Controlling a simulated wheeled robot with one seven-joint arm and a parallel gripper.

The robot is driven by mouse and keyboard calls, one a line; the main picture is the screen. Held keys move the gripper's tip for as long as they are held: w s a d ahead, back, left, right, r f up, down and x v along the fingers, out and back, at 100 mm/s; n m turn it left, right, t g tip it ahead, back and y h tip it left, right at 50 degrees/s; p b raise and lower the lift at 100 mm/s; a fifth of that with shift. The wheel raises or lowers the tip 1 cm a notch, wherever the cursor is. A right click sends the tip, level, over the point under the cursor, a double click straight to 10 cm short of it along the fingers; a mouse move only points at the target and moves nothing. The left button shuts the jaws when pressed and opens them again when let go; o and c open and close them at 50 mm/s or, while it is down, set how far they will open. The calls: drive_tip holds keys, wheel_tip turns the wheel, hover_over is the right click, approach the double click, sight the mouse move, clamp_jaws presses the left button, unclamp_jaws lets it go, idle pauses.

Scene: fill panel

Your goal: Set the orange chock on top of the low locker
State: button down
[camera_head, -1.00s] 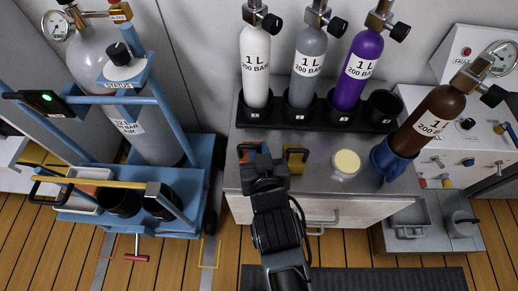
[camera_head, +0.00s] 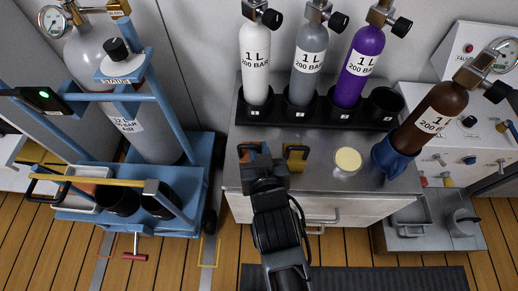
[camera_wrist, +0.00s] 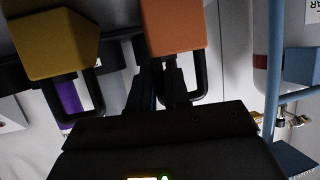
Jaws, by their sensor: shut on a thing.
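In the head view my gripper (camera_head: 263,162) is over the front left of the steel bench top. In the wrist view the gripper's dark fingers (camera_wrist: 160,88) are closed at the black handle of the orange chock (camera_wrist: 173,25). I cannot tell whether the chock touches the bench. A mustard-yellow chock (camera_head: 296,153) with a black handle is just right of the gripper; it also shows in the wrist view (camera_wrist: 52,42). A low grey locker (camera_head: 436,240) stands at the lower right.
The steel bench (camera_head: 310,178) carries a black rack (camera_head: 318,117) of several bottles, a cream-lidded jar (camera_head: 347,160) and a tilted brown bottle (camera_head: 432,117) in a blue holder. A tray (camera_head: 411,216) and a can (camera_head: 463,224) occupy the locker top. A blue trolley (camera_head: 190,190) stands left.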

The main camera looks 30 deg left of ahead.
drive_tip(key=c, duration=1)
unclamp_jaws()
drive_tip(key=shift+f, duration=0.1)
